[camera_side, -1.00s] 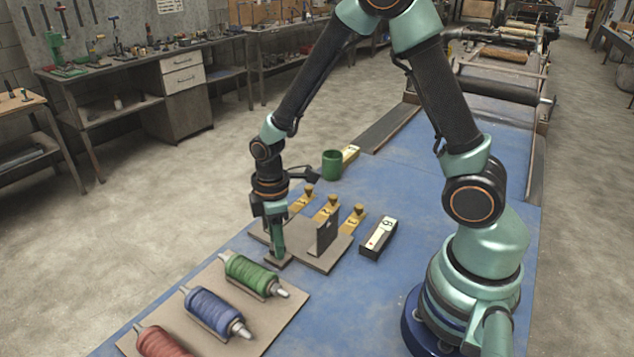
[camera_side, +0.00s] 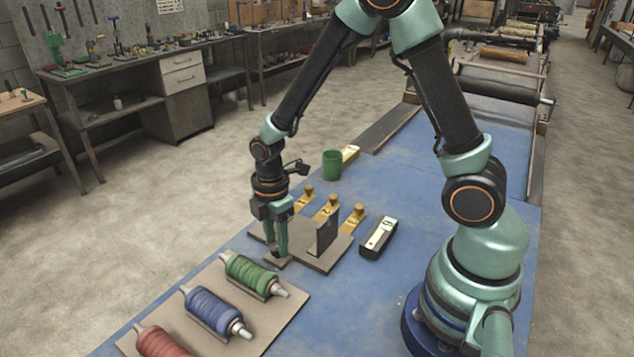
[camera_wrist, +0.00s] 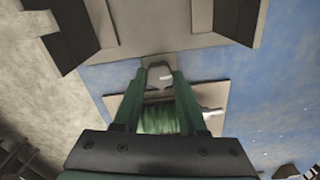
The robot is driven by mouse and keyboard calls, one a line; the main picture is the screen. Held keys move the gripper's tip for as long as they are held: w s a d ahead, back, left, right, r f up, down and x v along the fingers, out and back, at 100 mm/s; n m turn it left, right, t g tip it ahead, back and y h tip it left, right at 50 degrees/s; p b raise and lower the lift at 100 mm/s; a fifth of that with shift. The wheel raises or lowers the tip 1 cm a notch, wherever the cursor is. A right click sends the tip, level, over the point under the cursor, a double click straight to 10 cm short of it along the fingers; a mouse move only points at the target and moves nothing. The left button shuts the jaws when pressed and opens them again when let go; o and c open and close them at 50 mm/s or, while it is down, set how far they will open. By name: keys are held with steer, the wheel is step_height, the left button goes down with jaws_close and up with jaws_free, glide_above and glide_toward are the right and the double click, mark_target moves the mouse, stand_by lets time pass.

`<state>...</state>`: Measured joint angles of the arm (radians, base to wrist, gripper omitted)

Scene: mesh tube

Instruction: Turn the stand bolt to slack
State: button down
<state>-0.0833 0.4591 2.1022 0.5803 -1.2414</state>
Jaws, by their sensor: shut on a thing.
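The stand is a grey-brown plate (camera_side: 322,262) with dark uprights (camera_side: 326,236), on the blue bench. Its uprights also show at the top of the wrist view (camera_wrist: 240,20). My gripper (camera_side: 277,254) points down at the near-left end of the stand, fingers low over a small tab there. In the wrist view my green fingers (camera_wrist: 160,80) are shut on a small pale grey bolt head (camera_wrist: 160,76), one finger on each side. The bolt is mostly hidden by the fingers in the side view.
Green (camera_side: 252,275), blue (camera_side: 213,313) and red (camera_side: 162,343) spools lie on a board near my gripper. Numbered yellow tags with knobs (camera_side: 328,208) are behind the stand. A black box with a white label (camera_side: 378,239) stands right, a green cup (camera_side: 332,165) farther back.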

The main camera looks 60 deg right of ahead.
steer(key=shift+c, duration=2.3)
jaws_free()
step_height(320, 180, up, 12)
steer(key=shift+r, duration=0.1)
steer(key=s+d+r+m+t, duration=0.3)
steer(key=s+r+m+t, duration=0.2)
steer(key=m, duration=1)
step_height(320, 180, up, 5)
steer(key=shift+s+f+t, duration=0.1)
steer(key=shift+s+t, duration=0.2)
steer(key=shift+s, duration=0.95)
